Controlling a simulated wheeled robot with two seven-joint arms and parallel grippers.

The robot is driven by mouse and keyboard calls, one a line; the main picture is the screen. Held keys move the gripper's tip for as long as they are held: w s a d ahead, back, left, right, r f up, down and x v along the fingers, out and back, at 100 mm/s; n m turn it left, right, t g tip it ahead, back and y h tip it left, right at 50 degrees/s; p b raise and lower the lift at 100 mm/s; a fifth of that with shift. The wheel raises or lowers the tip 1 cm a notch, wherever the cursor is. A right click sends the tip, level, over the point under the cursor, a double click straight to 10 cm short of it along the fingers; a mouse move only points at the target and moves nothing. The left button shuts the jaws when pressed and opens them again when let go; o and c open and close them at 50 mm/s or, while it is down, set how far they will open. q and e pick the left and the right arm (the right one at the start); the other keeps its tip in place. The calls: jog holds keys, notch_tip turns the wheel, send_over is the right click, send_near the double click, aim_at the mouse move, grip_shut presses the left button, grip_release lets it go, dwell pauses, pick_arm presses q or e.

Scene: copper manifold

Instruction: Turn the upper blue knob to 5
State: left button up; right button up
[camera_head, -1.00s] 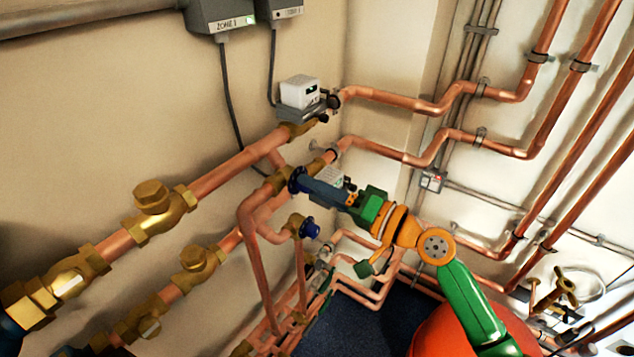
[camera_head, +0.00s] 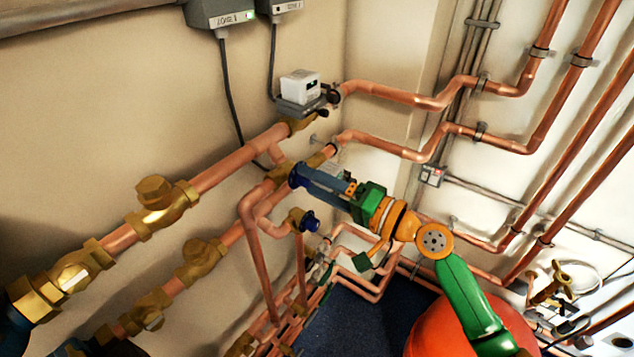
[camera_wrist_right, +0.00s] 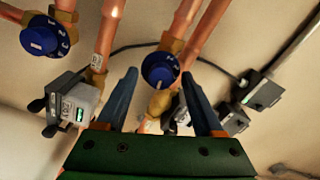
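The upper blue knob (camera_head: 297,175) sits on a brass valve on the copper pipes, partly hidden behind my right gripper's fingertips in the head view. In the right wrist view the knob (camera_wrist_right: 160,69) shows between the two fingertips, with a gap to each side; its printed marks are too small to read. My right gripper (camera_head: 308,179) is open and points at the knob; its blue-grey fingers are apart in the wrist view (camera_wrist_right: 160,74). The lower blue knob (camera_head: 309,222) is below it and untouched; it also shows in the wrist view (camera_wrist_right: 45,36). My left gripper is not in view.
A white-topped grey actuator (camera_head: 300,90) sits on the pipe above the knob. Zone boxes (camera_head: 222,14) with cables hang on the wall. Copper pipes run along the right wall (camera_head: 420,100) and below the knobs. A red rounded object (camera_head: 430,330) is near the floor.

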jog(key=b+v, duration=0.2)
jog(key=v, duration=0.5)
jog(key=shift+b, duration=0.4)
